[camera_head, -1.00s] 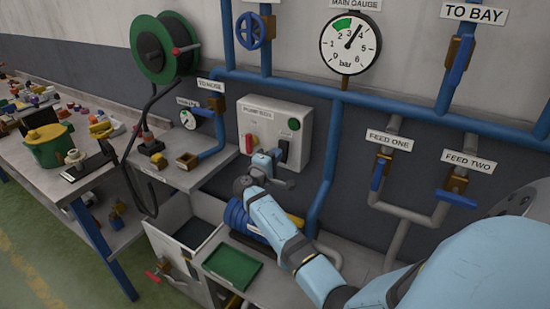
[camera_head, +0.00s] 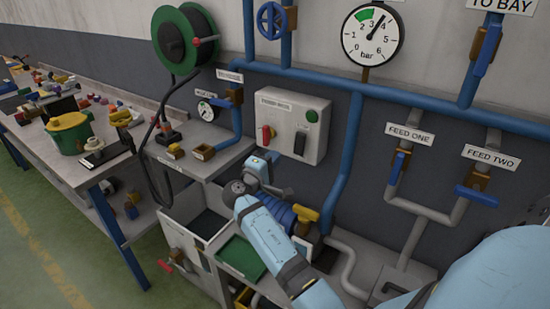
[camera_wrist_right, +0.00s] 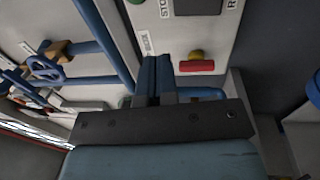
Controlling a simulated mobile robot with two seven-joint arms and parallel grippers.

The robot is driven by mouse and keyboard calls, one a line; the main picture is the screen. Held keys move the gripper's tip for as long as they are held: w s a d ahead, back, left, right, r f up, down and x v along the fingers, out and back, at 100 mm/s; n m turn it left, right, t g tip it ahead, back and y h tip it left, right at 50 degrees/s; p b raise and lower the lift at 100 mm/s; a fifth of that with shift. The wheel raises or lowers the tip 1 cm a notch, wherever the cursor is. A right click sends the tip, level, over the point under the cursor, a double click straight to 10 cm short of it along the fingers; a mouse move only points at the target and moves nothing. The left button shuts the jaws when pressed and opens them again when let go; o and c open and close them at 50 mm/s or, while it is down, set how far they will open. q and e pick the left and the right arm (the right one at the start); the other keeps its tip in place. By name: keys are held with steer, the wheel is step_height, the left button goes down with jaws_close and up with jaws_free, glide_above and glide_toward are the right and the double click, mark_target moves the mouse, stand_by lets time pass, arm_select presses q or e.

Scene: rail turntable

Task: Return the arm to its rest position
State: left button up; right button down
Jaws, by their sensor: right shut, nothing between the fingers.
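My right arm comes in from the lower right in the head view. Its gripper (camera_head: 270,157) is in front of and just below the pump box (camera_head: 290,126), apart from it as far as I can see. In the right wrist view the two fingers (camera_wrist_right: 154,75) are together with nothing between them. The pump box has a red switch (camera_head: 266,134), a black switch (camera_head: 300,143) and a green button (camera_head: 312,116). My left gripper is in neither view.
The main gauge (camera_head: 372,37) is on the wall above blue pipes. Feed one (camera_head: 399,168) and feed two (camera_head: 477,195) valves are at the right. A cluttered workbench (camera_head: 95,175) stands left.

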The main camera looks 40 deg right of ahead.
stand_by(0.3)
steer(key=s+a+f+n+t+y+p, duration=0.25)
steer(key=s+a+f+y, duration=0.3)
steer(key=f, duration=0.35)
steer(key=s+a+f+n+t+y+p, duration=0.1)
steer(key=s+a+f+t+y, duration=0.2)
steer(key=s+a+f+y, duration=0.45)
steer(key=s+a+f+m+y+p, duration=0.2)
steer(key=s+a+y, duration=0.6)
steer(key=s+a, duration=0.5)
steer(key=s+f+m, duration=0.1)
steer(key=s+f, duration=0.1)
steer(key=s, duration=0.1)
steer(key=shift+a+m+y+p, duration=0.35)
steer(key=shift+a+y, duration=0.05)
steer(key=shift+s+d, duration=0.1)
